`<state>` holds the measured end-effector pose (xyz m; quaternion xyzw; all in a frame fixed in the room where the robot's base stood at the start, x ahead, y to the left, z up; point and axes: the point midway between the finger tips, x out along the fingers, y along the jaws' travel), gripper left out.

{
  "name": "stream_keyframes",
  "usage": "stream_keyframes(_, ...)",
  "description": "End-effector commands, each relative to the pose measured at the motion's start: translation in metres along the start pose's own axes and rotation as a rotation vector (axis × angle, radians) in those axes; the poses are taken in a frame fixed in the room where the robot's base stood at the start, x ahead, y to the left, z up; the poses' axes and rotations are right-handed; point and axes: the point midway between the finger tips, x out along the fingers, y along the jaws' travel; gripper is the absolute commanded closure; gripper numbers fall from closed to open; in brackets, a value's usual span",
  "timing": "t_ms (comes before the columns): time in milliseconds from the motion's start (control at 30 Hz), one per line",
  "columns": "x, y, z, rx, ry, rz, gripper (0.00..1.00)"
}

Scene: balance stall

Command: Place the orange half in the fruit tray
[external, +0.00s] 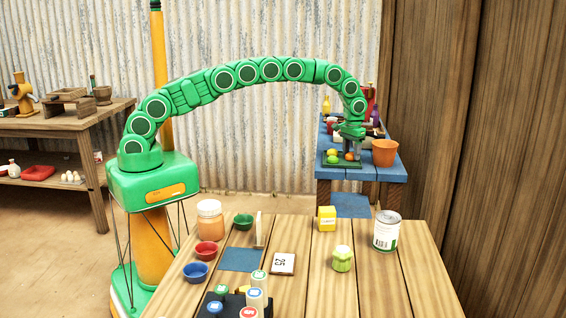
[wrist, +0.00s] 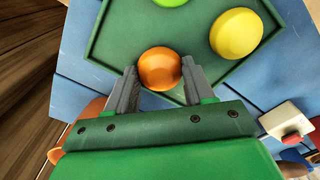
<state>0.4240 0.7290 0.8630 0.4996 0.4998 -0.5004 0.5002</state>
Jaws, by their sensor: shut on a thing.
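My gripper (external: 353,147) reaches down over the far blue table. In the wrist view my gripper (wrist: 160,82) is shut on the orange half (wrist: 159,67), which sits between the two grey fingers. The orange half (external: 349,156) also shows small in the external view. The green fruit tray (wrist: 118,42) lies under it on the table; it also shows in the external view (external: 343,164). A yellow fruit (wrist: 236,33) and a green fruit (wrist: 170,2) are in the tray. The orange half is over the tray's near edge area; whether it touches the tray floor I cannot tell.
An orange pot (external: 384,153) stands right of the tray, close to my gripper. Bottles and other items crowd the back of the blue table (external: 390,173). The wooden table (external: 400,285) in front holds jars, bowls and a can.

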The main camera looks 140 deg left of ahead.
Motion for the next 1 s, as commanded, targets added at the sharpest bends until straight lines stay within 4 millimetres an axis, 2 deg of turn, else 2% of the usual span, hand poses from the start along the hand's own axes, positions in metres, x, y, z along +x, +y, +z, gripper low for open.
stream_keyframes(333,0.002,0.001,0.000,0.000,0.001,0.001,0.76)
stream_keyframes(367,0.002,0.001,0.000,0.000,0.001,0.001,0.44)
stream_keyframes(500,0.002,0.001,0.000,0.000,0.001,0.001,0.23)
stream_keyframes(867,0.000,0.000,0.000,0.000,0.001,0.001,0.22)
stream_keyframes(1000,-0.014,0.002,0.000,0.001,0.002,0.002,0.22)
